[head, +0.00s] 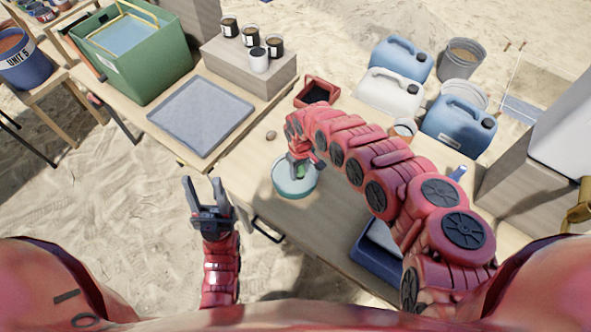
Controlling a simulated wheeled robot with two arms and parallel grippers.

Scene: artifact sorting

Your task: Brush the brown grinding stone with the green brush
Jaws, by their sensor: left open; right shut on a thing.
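My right gripper (297,163) is shut on a green thing, which looks like the green brush (301,174), over the round teal bowl (289,186) on the wooden table. The arm and gripper hide most of the brush; I cannot tell whether it touches the bowl. A small brownish stone (271,135) lies on the table behind and left of the bowl; I cannot tell for sure that it is the grinding stone. My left gripper (204,191) is open and empty, in front of the table's near edge and left of the bowl.
A grey tray (202,115) lies left on the table, beside a green crate (135,62). Jars stand on a wooden block (250,68). A dark red tray (317,92) is behind the bowl. A blue tray (376,262) is at right, partly under my arm. Jugs (397,92) stand behind.

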